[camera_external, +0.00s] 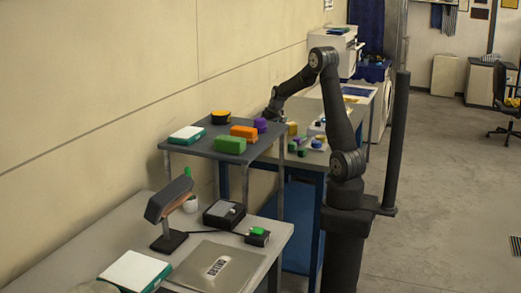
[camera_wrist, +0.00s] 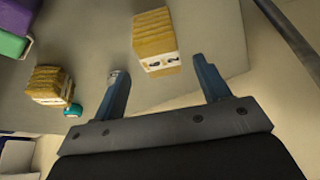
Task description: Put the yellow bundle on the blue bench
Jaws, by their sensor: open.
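A yellow bundle (camera_wrist: 154,36) with a pale printed band lies on a grey-tan surface in the wrist view, ahead of and between my fingers. A second yellow bundle (camera_wrist: 48,84) lies to the left, beside a small teal thing (camera_wrist: 74,110). My gripper (camera_wrist: 160,66) is open and empty, its two fingers apart. In the external view my gripper (camera_external: 270,116) hangs behind the grey raised shelf (camera_external: 202,151), its tips partly hidden.
The shelf holds an orange block (camera_external: 243,131), a green block (camera_external: 230,145), a purple piece (camera_external: 260,125) and a white-green box (camera_external: 187,134). Small green and purple pieces (camera_external: 300,146) lie on the bench.

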